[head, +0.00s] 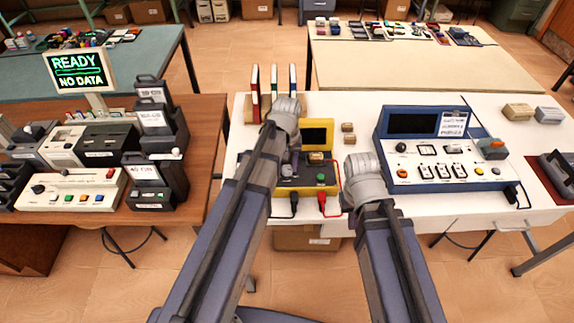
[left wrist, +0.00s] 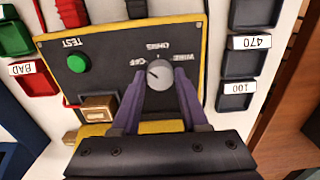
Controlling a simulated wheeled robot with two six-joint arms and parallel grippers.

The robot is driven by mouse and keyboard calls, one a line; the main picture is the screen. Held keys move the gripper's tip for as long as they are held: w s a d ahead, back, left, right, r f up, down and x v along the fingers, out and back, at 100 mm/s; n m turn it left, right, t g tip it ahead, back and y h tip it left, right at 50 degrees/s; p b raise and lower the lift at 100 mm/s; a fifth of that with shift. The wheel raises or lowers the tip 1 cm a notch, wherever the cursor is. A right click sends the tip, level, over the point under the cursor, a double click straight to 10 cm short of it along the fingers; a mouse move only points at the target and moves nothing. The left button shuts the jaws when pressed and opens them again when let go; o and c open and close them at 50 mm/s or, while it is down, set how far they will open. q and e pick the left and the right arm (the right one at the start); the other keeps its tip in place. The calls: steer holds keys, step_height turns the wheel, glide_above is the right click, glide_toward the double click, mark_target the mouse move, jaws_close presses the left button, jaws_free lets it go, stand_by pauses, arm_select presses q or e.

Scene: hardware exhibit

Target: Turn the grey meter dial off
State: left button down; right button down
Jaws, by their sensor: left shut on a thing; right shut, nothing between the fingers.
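The yellow-edged meter (head: 327,193) with a dark panel stands on the white table and shows upside down in the left wrist view (left wrist: 110,52). Its grey dial (left wrist: 161,76) sits among labels reading OFF, OHMS and WIRE. My left gripper (left wrist: 160,98) is shut on the dial, one finger on each side. In the head view my left gripper (head: 291,165) reaches down over the meter's left part. My right gripper (head: 358,192) is right of the meter, empty; its fingertips are mostly hidden.
A green button (left wrist: 78,63) and a tan block (left wrist: 97,107) are on the meter beside the dial. Black and red plugs (head: 322,203) are at its front. A blue instrument (head: 440,150) stands on the right. Labelled bins (left wrist: 240,55) flank the meter.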

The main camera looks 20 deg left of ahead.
mark_target(287, 168)
stand_by(0.5)
arm_select(q)
steer(key=shift+c, duration=2.1)
jaws_free()
step_height(287, 168, up, 8)
steer(key=p, duration=0.8)
steer(key=shift+f, duration=0.1)
